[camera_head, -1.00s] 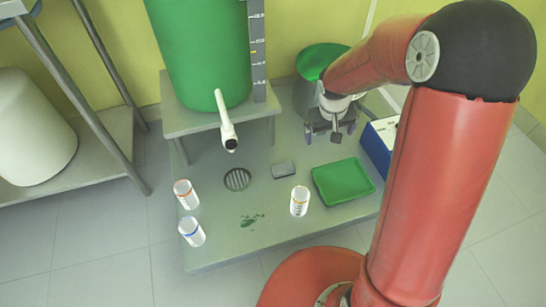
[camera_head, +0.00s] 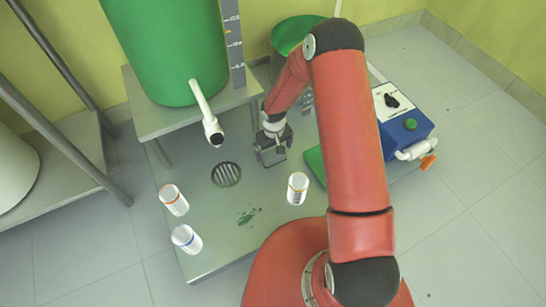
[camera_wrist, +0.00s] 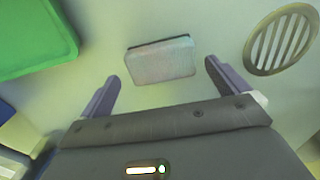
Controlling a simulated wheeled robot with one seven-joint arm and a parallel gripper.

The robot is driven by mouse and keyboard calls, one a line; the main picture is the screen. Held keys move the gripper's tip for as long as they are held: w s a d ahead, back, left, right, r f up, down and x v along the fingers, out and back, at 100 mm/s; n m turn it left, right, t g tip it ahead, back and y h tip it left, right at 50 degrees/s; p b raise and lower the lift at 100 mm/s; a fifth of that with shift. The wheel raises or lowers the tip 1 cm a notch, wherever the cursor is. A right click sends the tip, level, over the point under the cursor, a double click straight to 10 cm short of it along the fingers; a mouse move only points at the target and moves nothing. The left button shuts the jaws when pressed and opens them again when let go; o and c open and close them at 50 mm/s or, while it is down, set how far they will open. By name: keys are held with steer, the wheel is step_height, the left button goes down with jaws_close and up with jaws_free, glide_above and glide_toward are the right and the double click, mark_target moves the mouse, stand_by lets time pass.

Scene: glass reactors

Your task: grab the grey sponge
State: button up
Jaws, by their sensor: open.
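The grey sponge (camera_wrist: 161,60) lies flat on the metal table in the wrist view. It sits just beyond and between the two fingers of my gripper (camera_wrist: 162,85). The fingers are spread apart with nothing between them. In the head view my gripper (camera_head: 271,157) points down over the table, near the drain. The sponge cannot be made out in the head view, where my gripper covers its place.
A round drain grate (camera_head: 226,174) is left of my gripper. White cups with an orange (camera_head: 173,199), a blue (camera_head: 186,239) and a yellow band (camera_head: 297,188) stand nearby. A green tray (camera_wrist: 34,36) is beside the sponge. A white spout (camera_head: 207,115) hangs close to my arm. A blue control box (camera_head: 405,125) stands right.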

mark_target(273, 154)
step_height(273, 154, down, 4)
steer(key=shift+s+a+r+b, duration=0.1)
steer(key=shift+s+r+b, duration=0.05)
steer(key=shift+b, duration=0.15)
steer(key=c, duration=0.9)
steer(key=shift+r, duration=0.1)
